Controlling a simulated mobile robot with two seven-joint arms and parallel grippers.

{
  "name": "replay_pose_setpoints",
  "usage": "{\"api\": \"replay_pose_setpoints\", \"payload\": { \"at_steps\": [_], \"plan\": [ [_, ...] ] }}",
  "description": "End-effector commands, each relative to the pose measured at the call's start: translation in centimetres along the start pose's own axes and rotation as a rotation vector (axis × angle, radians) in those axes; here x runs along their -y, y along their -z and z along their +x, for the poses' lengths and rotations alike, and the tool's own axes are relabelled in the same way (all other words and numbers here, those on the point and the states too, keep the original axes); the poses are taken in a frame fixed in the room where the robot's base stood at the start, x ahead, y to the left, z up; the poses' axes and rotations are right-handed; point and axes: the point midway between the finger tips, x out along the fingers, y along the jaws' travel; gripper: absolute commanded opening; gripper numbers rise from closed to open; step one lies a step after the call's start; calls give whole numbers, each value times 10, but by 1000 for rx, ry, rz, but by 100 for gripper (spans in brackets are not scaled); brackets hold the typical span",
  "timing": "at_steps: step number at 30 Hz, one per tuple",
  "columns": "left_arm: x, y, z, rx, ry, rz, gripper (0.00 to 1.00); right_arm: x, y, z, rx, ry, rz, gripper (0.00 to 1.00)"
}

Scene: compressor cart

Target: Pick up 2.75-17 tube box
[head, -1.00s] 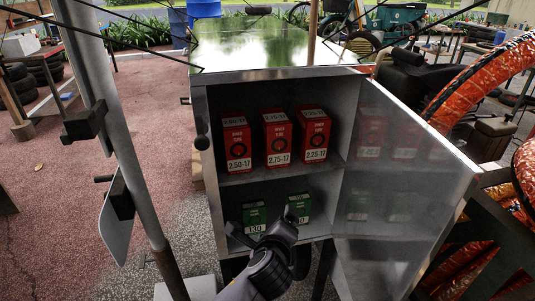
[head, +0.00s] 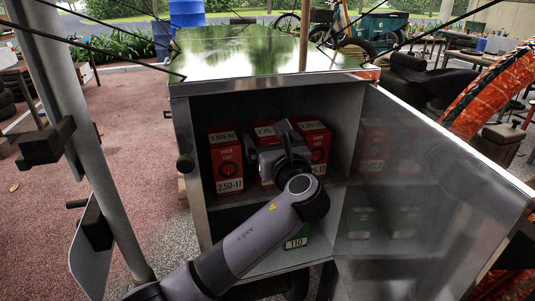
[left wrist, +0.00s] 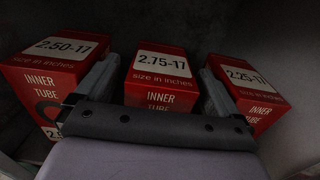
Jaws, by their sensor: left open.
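The 2.75-17 tube box (head: 264,131) is red with a white label and stands on the upper shelf of the open cabinet, between two similar boxes. In the head view my left gripper (head: 284,150) and arm hide much of its front. In the left wrist view the 2.75-17 box (left wrist: 160,77) stands upright in the middle. My left gripper (left wrist: 156,82) is open, with one finger in the gap on each side of this box. I cannot tell whether the fingers touch it.
The 2.50-17 box (head: 226,165) stands close on the left and the 2.25-17 box (head: 317,140) on the right. A green box (head: 296,241) is on the lower shelf. The cabinet door (head: 430,195) stands open at right. A metal top (head: 270,52) covers the cabinet.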

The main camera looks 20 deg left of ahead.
Motion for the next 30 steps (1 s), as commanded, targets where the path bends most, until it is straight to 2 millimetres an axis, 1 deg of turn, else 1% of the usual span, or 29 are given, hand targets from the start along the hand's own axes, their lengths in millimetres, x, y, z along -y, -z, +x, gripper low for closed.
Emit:
{"api": "replay_pose_setpoints", "payload": {
  "at_steps": [1,3,6,13,14,15,17,18,20,30],
  "plan": [
    [0,0,8,1,-3,1,96,0,-1,0,2,0,0,43],
    [0,0,17,0,-1,2,96,0,-2,0,3,0,0,43],
    [0,0,24,-1,0,0,96,0,-3,0,4,-1,1,43],
    [0,0,26,-1,1,-2,96,0,-3,0,5,-1,1,43],
    [0,0,26,-1,1,-2,92,0,-3,0,6,-1,1,43],
    [0,0,26,-1,1,-2,79,0,-3,0,6,-1,1,43],
    [0,0,26,-1,1,-1,60,0,-3,0,6,-1,1,43],
    [0,0,26,-1,1,-1,47,0,-3,0,6,-1,1,43],
    [0,0,25,-1,1,-1,28,0,-3,0,6,-1,1,43],
    [0,-4,24,1,2,-3,28,0,-2,0,6,-1,1,43]
  ]
}}
